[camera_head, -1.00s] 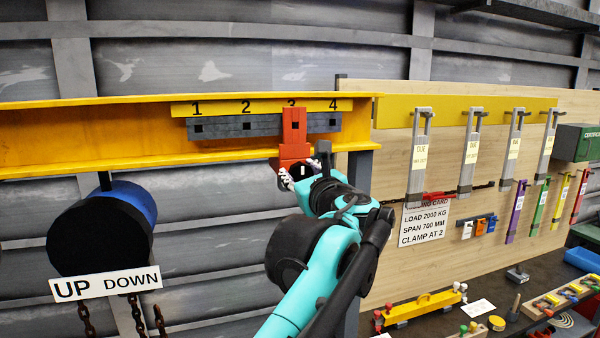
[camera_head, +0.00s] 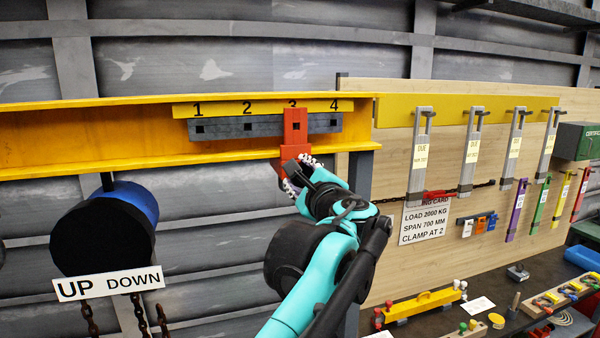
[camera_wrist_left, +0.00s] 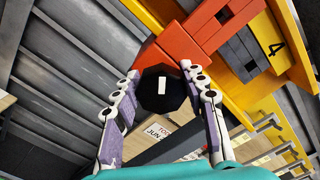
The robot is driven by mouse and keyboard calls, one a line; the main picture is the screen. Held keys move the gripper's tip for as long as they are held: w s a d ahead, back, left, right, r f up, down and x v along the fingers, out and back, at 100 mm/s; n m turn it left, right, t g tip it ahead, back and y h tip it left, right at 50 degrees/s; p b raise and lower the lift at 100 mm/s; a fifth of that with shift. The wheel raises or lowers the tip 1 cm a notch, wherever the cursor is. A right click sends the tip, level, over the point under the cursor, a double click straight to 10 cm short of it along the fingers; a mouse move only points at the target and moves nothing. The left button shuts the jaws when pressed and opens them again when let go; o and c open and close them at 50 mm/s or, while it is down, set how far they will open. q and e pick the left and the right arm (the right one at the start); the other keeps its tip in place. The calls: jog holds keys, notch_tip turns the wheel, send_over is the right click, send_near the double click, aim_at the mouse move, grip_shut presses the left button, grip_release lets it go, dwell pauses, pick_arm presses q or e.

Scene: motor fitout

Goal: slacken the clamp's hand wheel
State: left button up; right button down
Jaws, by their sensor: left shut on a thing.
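The red-orange clamp (camera_head: 294,130) hangs on the yellow beam (camera_head: 90,140) at the mark 3 of the numbered strip (camera_head: 240,126). In the left wrist view the clamp (camera_wrist_left: 207,35) is beyond the fingers. Its hand wheel (camera_wrist_left: 161,100) is a black, many-sided knob with a white mark that stands nearly upright in that view. My left gripper (camera_head: 300,174) is at the clamp's lower end, its two fingers closed around opposite sides of the wheel. In the head view the gripper and wrist mostly hide the wheel. My right gripper is out of view.
A black and blue hoist drum (camera_head: 105,230) with an UP/DOWN sign (camera_head: 108,283) and chains hangs at left. A tool board (camera_head: 400,265) with grey shackle-like pieces and a card reading CLAMP AT 2 (camera_head: 425,225) stands at right. A dark bench (camera_head: 455,322) holds small parts.

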pick_arm(q)
jog(key=n, duration=0.5)
jog(key=shift+f+n, duration=0.1)
jog(key=shift+n, duration=0.2)
jog(key=n, duration=0.5)
jog(key=shift+f+p, duration=0.2)
jog(key=shift+p, duration=0.1)
jog(key=n, duration=0.6)
jog(key=shift+f, duration=0.15)
jog(key=n, duration=0.4)
jog(key=shift+d+f+n, duration=0.1)
jog(key=shift+d+n, duration=0.05)
jog(key=shift+n, duration=0.25)
jog(key=o, duration=1.2)
jog(key=v, duration=1.2)
